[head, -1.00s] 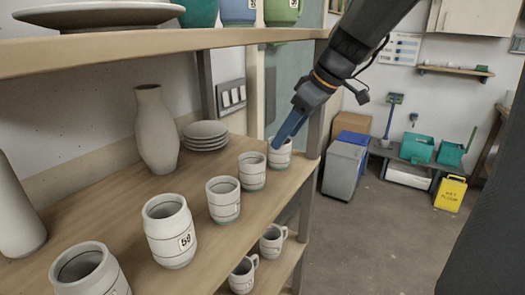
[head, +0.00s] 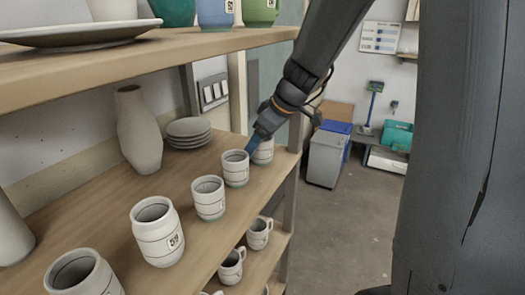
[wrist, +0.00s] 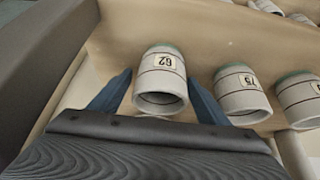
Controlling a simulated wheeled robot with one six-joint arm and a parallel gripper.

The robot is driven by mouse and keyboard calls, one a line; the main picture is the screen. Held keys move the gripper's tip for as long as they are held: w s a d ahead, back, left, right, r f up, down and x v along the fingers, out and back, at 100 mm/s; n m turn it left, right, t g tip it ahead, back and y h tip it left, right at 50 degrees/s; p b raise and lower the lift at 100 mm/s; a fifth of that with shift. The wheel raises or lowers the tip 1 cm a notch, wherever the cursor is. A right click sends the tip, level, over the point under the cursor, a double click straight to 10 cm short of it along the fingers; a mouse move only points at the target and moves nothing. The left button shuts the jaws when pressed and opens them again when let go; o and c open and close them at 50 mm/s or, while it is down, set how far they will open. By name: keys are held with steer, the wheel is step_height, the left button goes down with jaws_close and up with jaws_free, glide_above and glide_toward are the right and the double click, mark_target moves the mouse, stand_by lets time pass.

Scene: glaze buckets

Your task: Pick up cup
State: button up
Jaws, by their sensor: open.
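A pale grey cup (wrist: 160,85) with a dark band, a teal base and a label that seems to read 62 stands between my open fingers in the wrist view. My gripper (wrist: 158,78) has one blue finger on each side of it, holding nothing. In the head view my gripper (head: 253,146) is by the far end of the upper cup row. The farthest cup (head: 264,154) is partly hidden behind it, and another cup (head: 236,170) stands just nearer. A cup labelled 75 (wrist: 242,95) stands right of the fingers in the wrist view.
Nearer cups (head: 208,197) and (head: 157,232) continue the row on the wooden shelf (head: 105,225). A vase (head: 138,132) and stacked plates (head: 188,133) stand behind. A board (head: 150,50) lies overhead. A post (head: 290,190) is beside the row, and mugs (head: 232,266) sit below.

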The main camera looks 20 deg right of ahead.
steer(key=c, duration=1.2)
steer(key=shift+c, duration=0.3)
steer(key=shift+w+r+b, duration=0.1)
steer(key=shift+r+b, duration=0.1)
steer(key=shift+b, duration=0.25)
